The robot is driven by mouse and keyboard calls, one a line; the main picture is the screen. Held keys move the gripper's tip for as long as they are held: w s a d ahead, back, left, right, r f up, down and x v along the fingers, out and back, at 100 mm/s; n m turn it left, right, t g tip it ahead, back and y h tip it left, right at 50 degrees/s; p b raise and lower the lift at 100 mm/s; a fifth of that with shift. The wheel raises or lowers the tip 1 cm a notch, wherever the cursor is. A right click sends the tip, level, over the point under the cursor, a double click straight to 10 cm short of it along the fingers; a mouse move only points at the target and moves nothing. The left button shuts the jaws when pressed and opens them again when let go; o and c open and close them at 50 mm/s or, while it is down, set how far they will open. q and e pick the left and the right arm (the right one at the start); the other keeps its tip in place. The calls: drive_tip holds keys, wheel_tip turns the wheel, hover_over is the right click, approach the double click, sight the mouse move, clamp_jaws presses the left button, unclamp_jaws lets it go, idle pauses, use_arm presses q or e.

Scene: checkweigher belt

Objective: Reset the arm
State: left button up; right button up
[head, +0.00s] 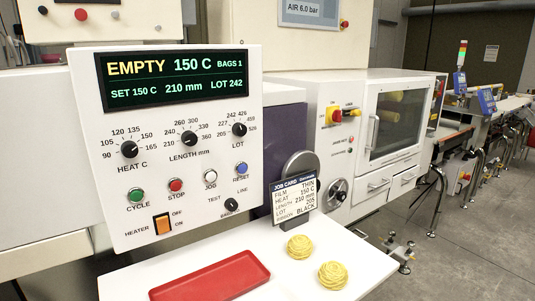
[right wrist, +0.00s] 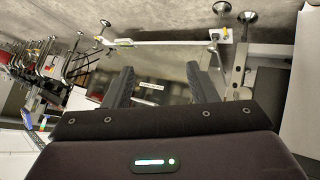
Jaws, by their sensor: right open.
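My right gripper (right wrist: 160,77) shows in the right wrist view with its two dark fingers spread apart. Nothing is between the fingers; behind them are the grey floor and metal legs. Neither gripper shows in the head view, so I cannot see my left gripper.
A white control panel (head: 182,215) with a display reading EMPTY stands at the left. Before it, a white table (head: 195,257) carries a red tray (head: 212,280), two yellow nests (head: 299,246) and a job card (head: 294,201) on a stand.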

drive_tip(key=s+a+f+g+y, duration=0.15)
drive_tip(key=s+a+f, duration=0.25)
drive_tip(key=s+f, duration=0.55)
drive_tip(key=s+a+f+g+h, duration=0.1)
drive_tip(key=s+a+f+g, duration=0.4)
drive_tip(key=s, duration=0.7)
drive_tip(key=s+a+f, duration=0.2)
drive_tip(key=s, duration=0.5)
drive_tip(key=s+a+f+g+y, duration=0.1)
drive_tip(key=s+a+f, duration=0.1)
drive_tip(key=s, duration=0.5)
drive_tip(key=s+a+f, duration=0.2)
drive_tip(key=s+a, duration=0.1)
drive_tip(key=s, duration=0.4)
drive_tip(key=shift+s+a+f+m, duration=0.25)
drive_tip(key=shift+m, duration=0.15)
drive_tip(key=shift+g+y, duration=0.25)
